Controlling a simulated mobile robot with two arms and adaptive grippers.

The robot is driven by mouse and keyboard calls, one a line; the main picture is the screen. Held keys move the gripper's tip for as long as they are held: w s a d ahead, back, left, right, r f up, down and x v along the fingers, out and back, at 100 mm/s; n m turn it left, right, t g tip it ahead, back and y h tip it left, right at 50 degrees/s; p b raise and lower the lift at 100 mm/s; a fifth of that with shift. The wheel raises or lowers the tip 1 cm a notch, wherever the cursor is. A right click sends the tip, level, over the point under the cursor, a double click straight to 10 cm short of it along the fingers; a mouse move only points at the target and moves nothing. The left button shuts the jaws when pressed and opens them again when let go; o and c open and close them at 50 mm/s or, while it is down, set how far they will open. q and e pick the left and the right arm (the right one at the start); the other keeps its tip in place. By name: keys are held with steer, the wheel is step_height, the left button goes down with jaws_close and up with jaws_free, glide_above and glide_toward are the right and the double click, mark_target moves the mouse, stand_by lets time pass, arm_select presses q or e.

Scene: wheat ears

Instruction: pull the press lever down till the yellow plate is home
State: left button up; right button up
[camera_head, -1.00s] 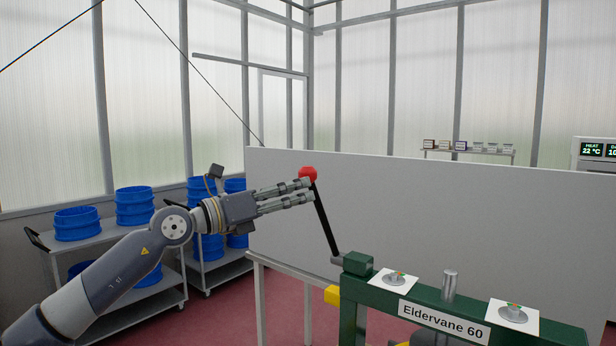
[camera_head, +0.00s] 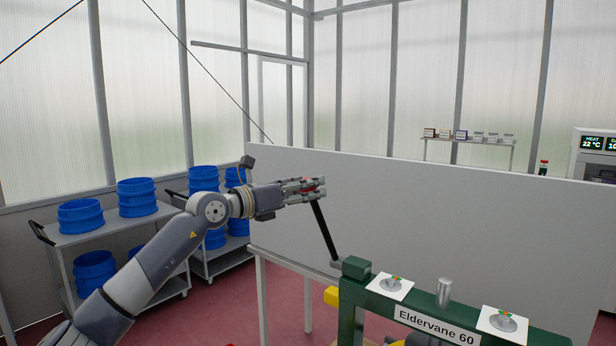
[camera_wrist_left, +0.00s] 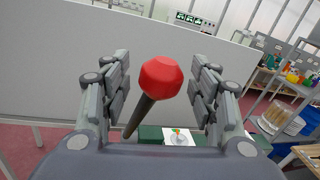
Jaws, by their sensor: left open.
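The press is a green frame labelled "Eldervane 60" (camera_head: 437,325) at the lower right of the head view. Its black lever (camera_head: 325,231) rises from the frame's left end, leaning up and left. The lever's red knob (camera_wrist_left: 161,78) sits between the fingers of my left gripper (camera_head: 305,190). In the left wrist view the gripper (camera_wrist_left: 162,95) is open, with a gap on each side of the knob. In the head view the fingers mostly hide the knob. The yellow plate cannot be made out for certain. My right gripper is not in view.
A pale panel (camera_head: 440,200) stands behind the press. Trolleys with blue tubs (camera_head: 137,197) stand at the left. A yellow block (camera_head: 331,296) shows at the frame's left side. A shelf with small boxes (camera_head: 461,134) is at the back.

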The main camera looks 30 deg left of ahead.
arm_select(q)
steer(key=shift+w+d, duration=0.2)
steer(key=shift+w, duration=0.35)
steer(key=shift+s, duration=0.1)
jaws_close()
